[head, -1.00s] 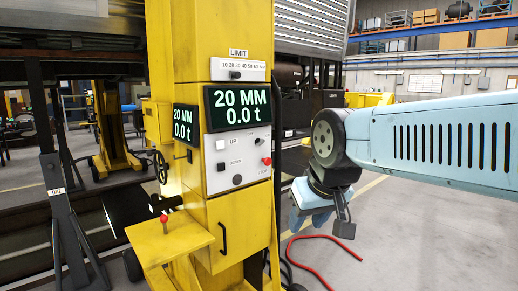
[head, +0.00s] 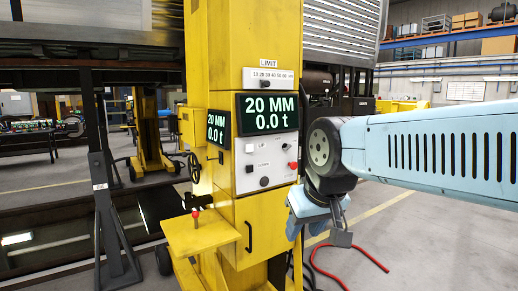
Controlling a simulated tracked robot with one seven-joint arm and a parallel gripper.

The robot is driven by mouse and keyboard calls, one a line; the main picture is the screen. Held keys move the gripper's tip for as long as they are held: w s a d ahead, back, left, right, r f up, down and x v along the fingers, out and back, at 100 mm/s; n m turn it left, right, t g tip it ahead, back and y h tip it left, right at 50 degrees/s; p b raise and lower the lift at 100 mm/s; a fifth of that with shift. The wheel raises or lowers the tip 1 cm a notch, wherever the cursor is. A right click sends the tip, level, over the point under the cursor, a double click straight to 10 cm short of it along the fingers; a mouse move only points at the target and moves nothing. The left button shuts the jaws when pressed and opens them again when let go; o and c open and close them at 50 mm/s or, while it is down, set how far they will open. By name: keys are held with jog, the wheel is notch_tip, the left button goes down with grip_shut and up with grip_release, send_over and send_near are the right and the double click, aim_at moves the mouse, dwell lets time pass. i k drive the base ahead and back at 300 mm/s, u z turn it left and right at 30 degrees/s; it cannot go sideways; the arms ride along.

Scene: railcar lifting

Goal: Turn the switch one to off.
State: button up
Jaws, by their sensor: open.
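A yellow lifting column (head: 225,25) stands in the middle of the head view. Its grey control panel (head: 266,160) carries small controls: a toggle-like switch (head: 285,146) at upper right, a red button (head: 292,165) below it, a black round knob (head: 264,182) at the bottom and pale buttons at left. No label reading switch one is legible, and I cannot tell any control's set position.
A display (head: 266,113) reads 20 MM and 0.0 t, below a LIMIT slider strip (head: 267,79). A yellow shelf with a red-topped lever (head: 195,213) juts out at lower left. A dark stand (head: 108,225) is farther left.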

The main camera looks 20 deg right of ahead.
aim_at(286, 147)
jog(key=u, duration=0.2)
jog(key=i, duration=0.9)
jog(key=z, duration=0.35)
